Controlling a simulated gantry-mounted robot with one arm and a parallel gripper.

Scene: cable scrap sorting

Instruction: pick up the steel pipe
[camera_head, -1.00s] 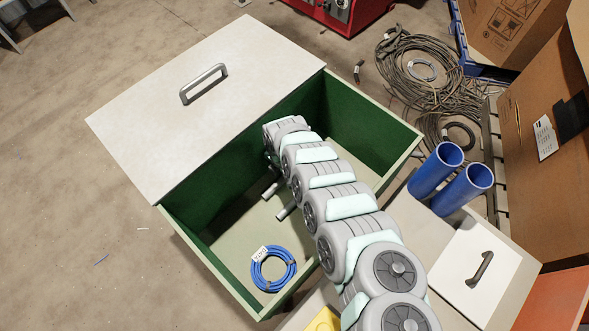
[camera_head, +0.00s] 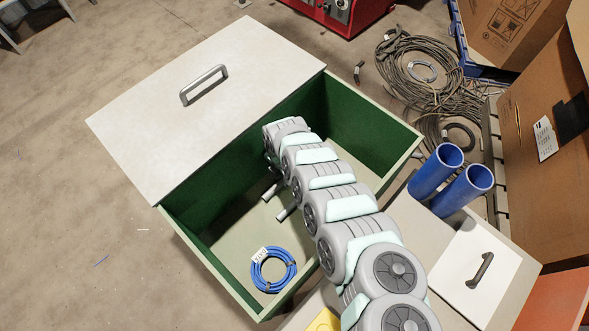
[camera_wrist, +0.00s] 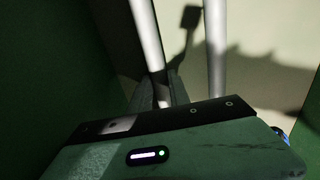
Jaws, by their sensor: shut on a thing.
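Two grey steel pipes lie inside the green-lined box; their near ends show in the head view, one at the left (camera_head: 270,191) and one at the right (camera_head: 286,212). In the wrist view one pipe (camera_wrist: 147,38) runs down between the fingers of my gripper (camera_wrist: 160,92), which is shut on it. The other pipe (camera_wrist: 215,48) lies apart, to the right of the fingers. In the head view my arm hides most of the gripper and the far parts of the pipes. I cannot tell whether the held pipe is off the floor.
The box (camera_head: 180,233) has green walls close around my gripper. Two blue tubes (camera_head: 433,172) stand right of my arm.

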